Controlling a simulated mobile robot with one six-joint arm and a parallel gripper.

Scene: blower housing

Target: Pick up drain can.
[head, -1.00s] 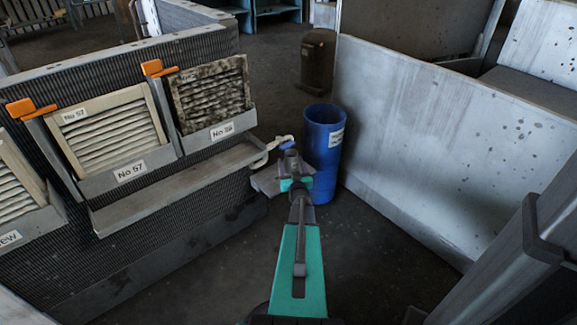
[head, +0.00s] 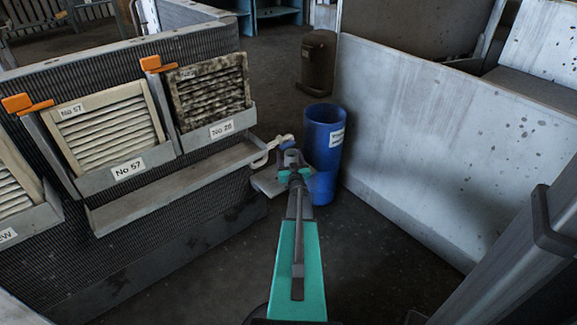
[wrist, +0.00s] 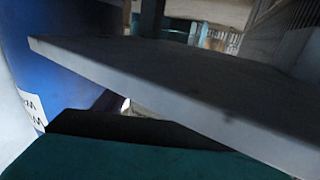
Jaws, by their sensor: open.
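I cannot make out the drain can for certain; it may be hidden behind my gripper. My gripper (head: 292,158) is open, in front of the pale bent pipe (head: 268,153) at the tray's right end and beside the blue barrel. A small grey plate (head: 266,183) shows just left of my wrist. In the wrist view a broad grey slab (wrist: 190,85) crosses the picture close up. Dark and teal parts of my gripper fill the bottom there. A small pale bit (wrist: 125,105) shows under the slab, too small to name.
The blue barrel (head: 323,140) with a white label stands right of my gripper; its blue side fills the left of the wrist view (wrist: 55,75). A long grey tray (head: 175,188) runs along the panel at left. A pale wall (head: 440,150) stands at right. Dark floor is clear around my arm.

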